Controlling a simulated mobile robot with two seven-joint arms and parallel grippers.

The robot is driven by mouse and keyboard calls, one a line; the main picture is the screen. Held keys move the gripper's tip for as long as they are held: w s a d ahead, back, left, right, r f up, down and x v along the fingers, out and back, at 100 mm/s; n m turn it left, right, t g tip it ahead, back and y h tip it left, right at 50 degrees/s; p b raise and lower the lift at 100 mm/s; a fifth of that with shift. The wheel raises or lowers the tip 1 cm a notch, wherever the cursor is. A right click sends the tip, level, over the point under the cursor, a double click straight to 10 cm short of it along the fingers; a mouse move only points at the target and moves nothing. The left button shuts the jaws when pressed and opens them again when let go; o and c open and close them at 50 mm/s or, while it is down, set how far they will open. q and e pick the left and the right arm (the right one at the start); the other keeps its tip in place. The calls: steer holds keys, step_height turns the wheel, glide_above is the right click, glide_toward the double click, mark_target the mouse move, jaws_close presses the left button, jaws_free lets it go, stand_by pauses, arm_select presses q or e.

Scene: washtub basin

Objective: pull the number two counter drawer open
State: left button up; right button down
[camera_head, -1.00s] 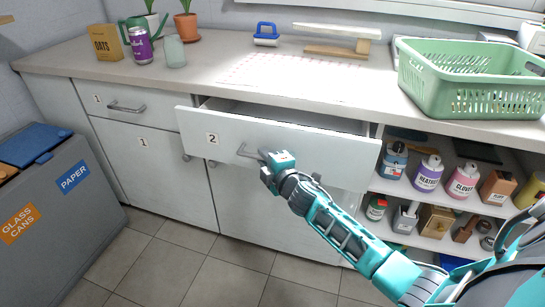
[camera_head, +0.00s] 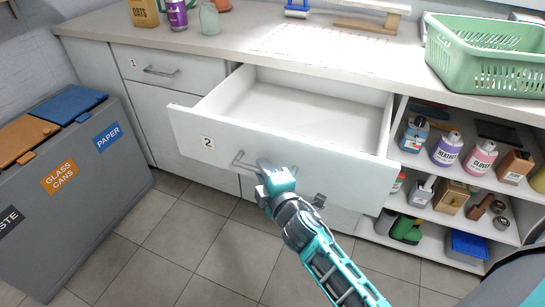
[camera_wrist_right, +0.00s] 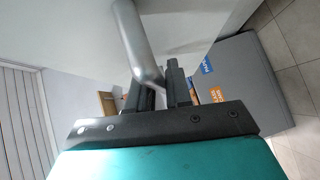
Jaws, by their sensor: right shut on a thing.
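The number two counter drawer (camera_head: 240,158) stands well out from the counter in the head view, its white inside (camera_head: 305,108) bare and empty. A label "2" is on the left of its front. My right gripper (camera_head: 268,172) is shut on the drawer's grey bar handle (camera_head: 244,162), near the handle's right part. In the right wrist view the handle (camera_wrist_right: 138,45) runs down between the two dark fingers (camera_wrist_right: 158,88). My left gripper is not in view.
A closed drawer marked 1 (camera_head: 165,72) is to the left. Open shelves with several bottles (camera_head: 447,150) are on the right. A green basket (camera_head: 485,60) stands on the counter. Grey recycling bins (camera_head: 85,185) stand at the left. Tiled floor (camera_head: 190,240) is clear in front.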

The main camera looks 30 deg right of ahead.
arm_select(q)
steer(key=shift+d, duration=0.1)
arm_select(e)
steer(key=shift+s+a, duration=0.55)
steer(key=shift+a, duration=0.05)
steer(key=c, duration=1.1)
jaws_free()
steer(key=shift+c, duration=0.2)
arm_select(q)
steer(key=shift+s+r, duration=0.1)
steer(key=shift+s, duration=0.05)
arm_select(e)
steer(key=shift+s, duration=0.1)
